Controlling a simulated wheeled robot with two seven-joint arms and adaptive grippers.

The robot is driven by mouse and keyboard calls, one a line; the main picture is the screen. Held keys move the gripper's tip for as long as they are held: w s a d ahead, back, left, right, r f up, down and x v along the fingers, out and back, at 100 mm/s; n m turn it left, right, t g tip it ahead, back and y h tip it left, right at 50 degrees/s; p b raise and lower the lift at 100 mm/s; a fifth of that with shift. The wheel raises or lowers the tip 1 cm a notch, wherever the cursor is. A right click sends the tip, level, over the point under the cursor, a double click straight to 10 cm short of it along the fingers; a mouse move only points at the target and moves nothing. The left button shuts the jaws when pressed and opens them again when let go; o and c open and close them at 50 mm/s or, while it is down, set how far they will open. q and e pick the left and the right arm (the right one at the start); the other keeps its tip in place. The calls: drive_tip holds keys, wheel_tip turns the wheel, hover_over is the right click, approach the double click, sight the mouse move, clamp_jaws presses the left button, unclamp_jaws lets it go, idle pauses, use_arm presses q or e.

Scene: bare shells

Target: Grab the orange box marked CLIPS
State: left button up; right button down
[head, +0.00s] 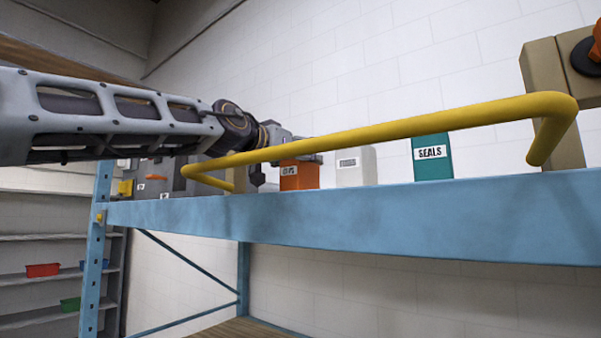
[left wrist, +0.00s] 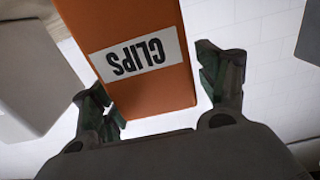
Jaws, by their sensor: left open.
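The orange box marked CLIPS (head: 299,177) stands on the blue shelf beam's level, behind the yellow rail, in the head view. In the left wrist view the orange box (left wrist: 150,85) fills the middle, its white label upside down. My left gripper (left wrist: 157,88) is open, with one finger on each side of the box's near end. A gap shows at the right finger; the left finger is close to the box edge, and I cannot tell if it touches. In the head view the rail hides part of this gripper. My right gripper is not in view.
A yellow rail (head: 400,122) runs in front of the shelf, above the blue beam (head: 400,215). A pale box (head: 355,167) and a teal SEALS box (head: 432,157) stand to the right. Grey boxes (head: 150,180) stand to the left.

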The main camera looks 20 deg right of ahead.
use_arm(q)
drive_tip(key=shift+w+d, duration=0.2)
drive_tip(key=shift+s, duration=0.1)
drive_tip(key=c, duration=1.2)
